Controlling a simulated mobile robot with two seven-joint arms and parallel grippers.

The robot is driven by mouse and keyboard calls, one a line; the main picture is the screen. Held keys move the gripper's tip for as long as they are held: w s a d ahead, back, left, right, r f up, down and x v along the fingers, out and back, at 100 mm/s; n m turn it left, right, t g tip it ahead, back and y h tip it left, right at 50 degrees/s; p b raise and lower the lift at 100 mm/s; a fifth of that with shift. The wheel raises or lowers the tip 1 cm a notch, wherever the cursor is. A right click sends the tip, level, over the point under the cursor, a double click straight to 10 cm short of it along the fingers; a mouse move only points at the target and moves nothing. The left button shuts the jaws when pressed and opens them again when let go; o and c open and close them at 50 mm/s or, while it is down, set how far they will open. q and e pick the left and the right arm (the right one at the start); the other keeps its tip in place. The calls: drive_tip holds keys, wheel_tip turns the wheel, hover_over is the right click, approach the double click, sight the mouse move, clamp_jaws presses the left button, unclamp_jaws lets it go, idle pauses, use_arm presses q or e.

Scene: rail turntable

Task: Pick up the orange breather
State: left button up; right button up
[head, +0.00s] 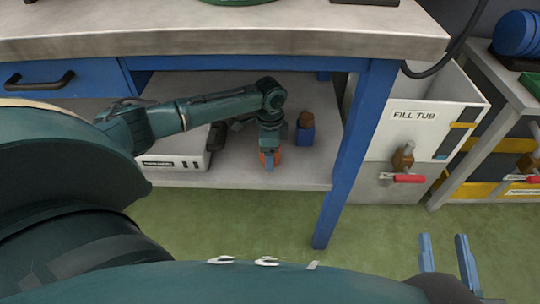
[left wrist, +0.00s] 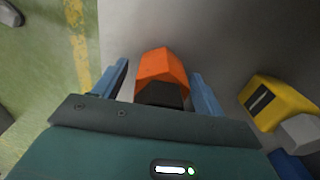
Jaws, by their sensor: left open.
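The orange breather (left wrist: 162,68), with a dark lower part, stands on the grey lower shelf of the workbench. In the left wrist view it is between the two blue fingers of my open left gripper (left wrist: 163,88), with a gap visible on each side. In the head view the left gripper (head: 268,162) points down at the shelf. Only a little orange of the breather (head: 277,157) shows around its fingers. My right gripper (head: 445,254) is open and empty, over the green floor at the lower right.
A blue block with a brown top (head: 305,130) stands right of the left gripper. A yellow part (left wrist: 268,100) lies right of the breather. A white box (head: 172,158) is on the shelf at left. The benchtop (head: 220,38) overhangs, with a blue leg (head: 355,150) at right.

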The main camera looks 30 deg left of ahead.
use_arm(q)
drive_tip(key=shift+r, duration=0.1)
drive_tip(key=c, duration=1.1)
drive_tip(key=shift+c, duration=0.2)
